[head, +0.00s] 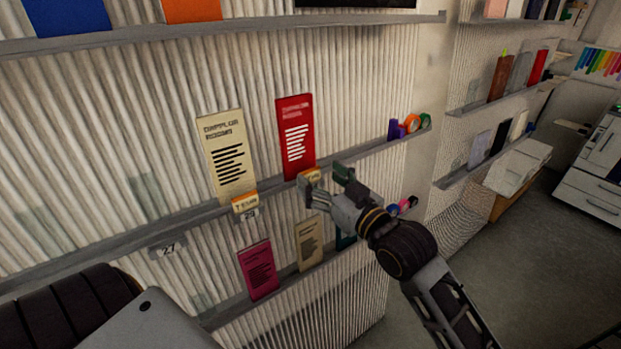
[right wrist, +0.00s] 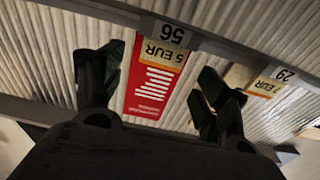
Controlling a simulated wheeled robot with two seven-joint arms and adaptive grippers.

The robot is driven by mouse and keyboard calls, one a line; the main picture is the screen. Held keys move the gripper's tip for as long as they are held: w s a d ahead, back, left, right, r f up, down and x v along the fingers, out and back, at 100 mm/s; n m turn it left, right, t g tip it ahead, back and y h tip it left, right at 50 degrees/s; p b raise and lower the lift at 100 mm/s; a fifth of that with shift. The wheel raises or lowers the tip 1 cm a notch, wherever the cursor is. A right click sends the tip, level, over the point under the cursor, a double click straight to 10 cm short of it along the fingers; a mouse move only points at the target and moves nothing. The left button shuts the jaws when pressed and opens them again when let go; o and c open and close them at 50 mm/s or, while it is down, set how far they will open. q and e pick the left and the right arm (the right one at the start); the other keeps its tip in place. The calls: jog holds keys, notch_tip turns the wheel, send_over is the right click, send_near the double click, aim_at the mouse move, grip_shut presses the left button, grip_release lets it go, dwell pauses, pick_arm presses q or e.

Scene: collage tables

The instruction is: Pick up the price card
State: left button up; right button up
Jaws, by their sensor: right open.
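A small cream and orange price card (head: 309,176) stands on the middle shelf in front of the red booklet. The right wrist view shows it upside down as the "5 EUR" price card (right wrist: 163,53). A second price card (head: 245,203), reading "7 EUR", stands in front of the cream booklet; it also shows in the right wrist view (right wrist: 262,88). My right gripper (head: 327,182) is open at the shelf edge, close to the card by the red booklet. In the right wrist view its fingers (right wrist: 154,85) are spread on either side of that card, with nothing held. My left gripper is out of view.
The red booklet (head: 296,138) and cream booklet (head: 227,157) lean on the ribbed wall behind the shelf (head: 200,215). Number tags 56 (right wrist: 172,33) and 29 (right wrist: 283,74) sit on the shelf edge. A lower shelf holds a magenta booklet (head: 259,270).

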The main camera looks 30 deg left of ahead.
aim_at(311, 172)
jog(key=shift+p+x, duration=0.65)
jog(key=shift+x, duration=1.65)
jog(key=c, duration=0.8)
